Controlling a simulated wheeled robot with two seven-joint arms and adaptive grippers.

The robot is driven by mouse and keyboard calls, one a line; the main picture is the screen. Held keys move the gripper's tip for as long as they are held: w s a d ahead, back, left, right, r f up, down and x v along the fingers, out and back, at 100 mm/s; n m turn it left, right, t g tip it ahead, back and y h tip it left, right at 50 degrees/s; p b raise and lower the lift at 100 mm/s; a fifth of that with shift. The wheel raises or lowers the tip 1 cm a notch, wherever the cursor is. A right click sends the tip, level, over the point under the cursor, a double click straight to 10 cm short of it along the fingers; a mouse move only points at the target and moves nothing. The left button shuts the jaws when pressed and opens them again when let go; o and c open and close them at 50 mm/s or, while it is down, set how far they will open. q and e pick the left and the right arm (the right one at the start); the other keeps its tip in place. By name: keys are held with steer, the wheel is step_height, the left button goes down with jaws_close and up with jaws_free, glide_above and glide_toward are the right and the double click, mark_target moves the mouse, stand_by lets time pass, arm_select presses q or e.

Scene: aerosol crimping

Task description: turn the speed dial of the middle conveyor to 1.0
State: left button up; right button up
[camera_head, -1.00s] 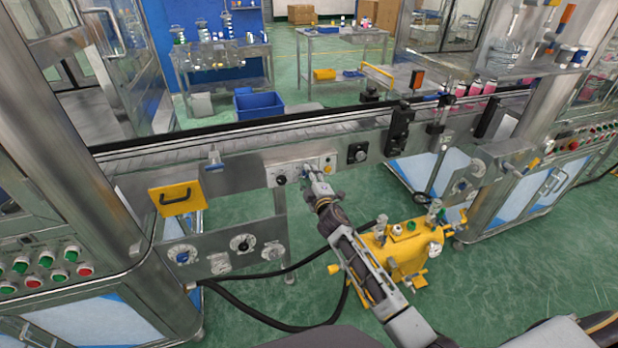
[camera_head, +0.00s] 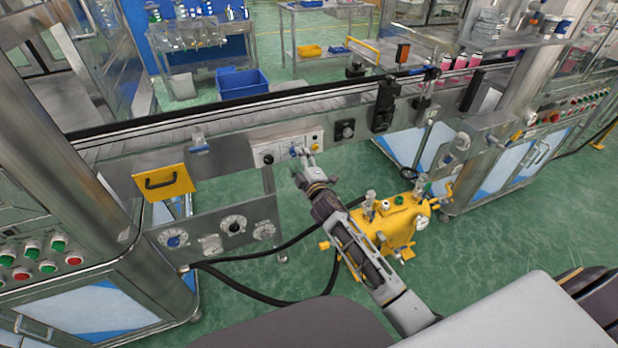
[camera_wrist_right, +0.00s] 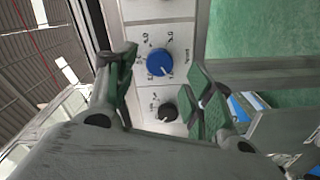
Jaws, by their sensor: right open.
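The conveyor control panel (camera_head: 285,150) is a pale plate on the front of the conveyor. It carries a blue dial, seen in the wrist view (camera_wrist_right: 159,62), with a white pointer mark and a printed scale around it too small to read surely. A black knob (camera_wrist_right: 166,112) sits beside it; it also shows in the head view (camera_head: 268,158). My right gripper (camera_head: 303,153) is at the panel, open. In the wrist view its green-padded fingers (camera_wrist_right: 162,66) stand on either side of the blue dial, with visible gaps; contact cannot be told. My left gripper is not in view.
Another black dial (camera_head: 345,130) is right of the panel. A yellow machine (camera_head: 388,226) with black hoses stands on the floor below my right arm.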

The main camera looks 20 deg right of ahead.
steer(key=s, duration=0.8)
steer(key=shift+s+d, duration=0.15)
steer(key=shift+s, duration=0.1)
stand_by(0.5)
